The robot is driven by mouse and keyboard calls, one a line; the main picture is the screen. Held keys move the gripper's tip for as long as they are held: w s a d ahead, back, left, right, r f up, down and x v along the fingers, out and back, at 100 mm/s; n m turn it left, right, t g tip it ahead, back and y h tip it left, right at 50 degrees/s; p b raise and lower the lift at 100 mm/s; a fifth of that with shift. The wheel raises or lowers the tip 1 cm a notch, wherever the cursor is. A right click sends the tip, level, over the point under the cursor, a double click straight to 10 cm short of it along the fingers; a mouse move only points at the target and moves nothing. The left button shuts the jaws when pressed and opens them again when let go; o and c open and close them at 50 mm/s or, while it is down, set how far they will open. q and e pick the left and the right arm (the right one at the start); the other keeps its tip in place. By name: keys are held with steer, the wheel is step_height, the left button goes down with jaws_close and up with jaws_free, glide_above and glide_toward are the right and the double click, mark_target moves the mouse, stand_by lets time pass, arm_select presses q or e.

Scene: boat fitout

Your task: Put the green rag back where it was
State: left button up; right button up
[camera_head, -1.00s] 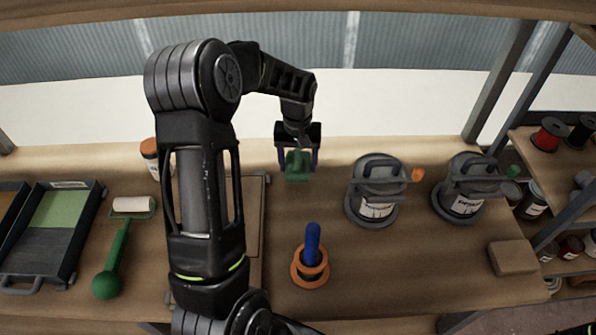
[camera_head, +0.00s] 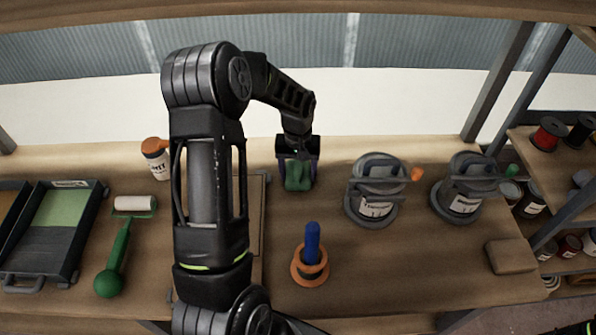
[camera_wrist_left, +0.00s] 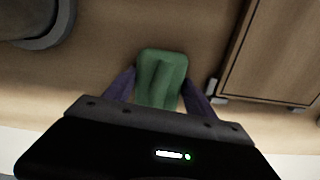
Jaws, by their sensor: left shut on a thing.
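The green rag (camera_head: 298,180) is a small folded bundle near the back of the workbench, left of the grey lidded pots in the head view. My left gripper (camera_head: 297,172) points down and is shut on the rag, with a finger on each side. In the left wrist view the rag (camera_wrist_left: 161,78) shows between the two purple-dark fingers of my left gripper (camera_wrist_left: 160,92). The rag is at or just above the bench top; I cannot tell if it touches.
Two grey pots (camera_head: 377,205) (camera_head: 463,203) stand to the right. A blue-handled tool in an orange ring (camera_head: 311,268) is in front. A flat wooden panel (camera_head: 258,215), a white-and-green roller (camera_head: 134,204), an orange-capped bottle (camera_head: 155,165) and a paint tray (camera_head: 90,215) are left. Bare bench (camera_head: 345,290) lies front right.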

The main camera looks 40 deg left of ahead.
mark_target(298, 169)
arm_select(q)
steer(key=o, duration=1.3)
steer(key=shift+f, duration=0.1)
steer(key=shift+o, duration=0.2)
step_height(298, 169, up, 12)
steer(key=b, duration=0.1)
